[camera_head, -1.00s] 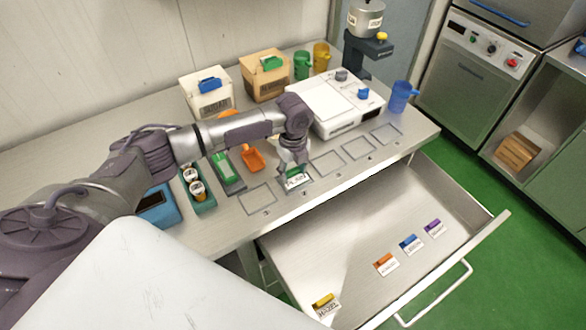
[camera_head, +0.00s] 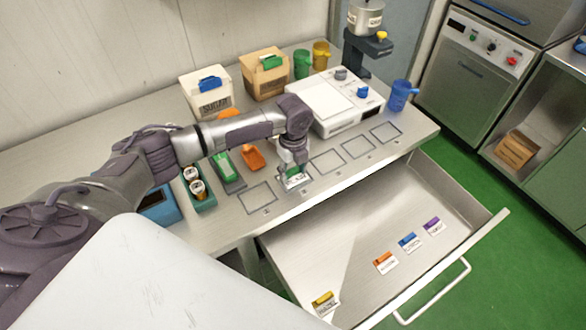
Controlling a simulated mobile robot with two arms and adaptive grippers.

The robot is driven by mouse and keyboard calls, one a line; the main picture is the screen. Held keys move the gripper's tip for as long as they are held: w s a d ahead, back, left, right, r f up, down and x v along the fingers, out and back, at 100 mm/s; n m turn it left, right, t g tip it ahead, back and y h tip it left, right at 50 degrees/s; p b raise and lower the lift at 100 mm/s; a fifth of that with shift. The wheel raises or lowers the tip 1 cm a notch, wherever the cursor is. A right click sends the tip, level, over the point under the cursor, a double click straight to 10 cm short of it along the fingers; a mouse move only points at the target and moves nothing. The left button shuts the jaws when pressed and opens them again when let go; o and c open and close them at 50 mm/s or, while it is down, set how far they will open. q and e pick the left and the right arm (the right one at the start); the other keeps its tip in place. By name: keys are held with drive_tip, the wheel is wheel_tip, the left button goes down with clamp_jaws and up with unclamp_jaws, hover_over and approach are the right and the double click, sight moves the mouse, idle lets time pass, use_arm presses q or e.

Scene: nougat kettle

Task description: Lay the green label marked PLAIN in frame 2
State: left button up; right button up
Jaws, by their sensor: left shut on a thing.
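The green-topped label (camera_head: 294,181) marked PLAIN is at the second outlined frame from the left on the worktop, covering much of it. My left gripper (camera_head: 292,169) points down over that frame and is shut on the label's green part. The label is at or just above the surface; I cannot tell whether it touches. The frame's outline (camera_head: 308,186) is mostly hidden by label and fingers. My right gripper is not in view.
Empty outlined frames lie either side: one on the left (camera_head: 257,195), several on the right (camera_head: 327,161). The open drawer (camera_head: 350,240) holds yellow (camera_head: 324,302), orange (camera_head: 384,262), blue (camera_head: 410,242) and purple (camera_head: 433,226) labels. A white device (camera_head: 333,103) stands behind the frames.

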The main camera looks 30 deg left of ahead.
use_arm(q)
drive_tip(key=o, duration=1.3)
drive_tip(key=shift+r, duration=0.1)
drive_tip(key=shift+r+p, duration=3.45)
drive_tip(key=shift+p, duration=0.1)
drive_tip(key=shift+f, duration=0.1)
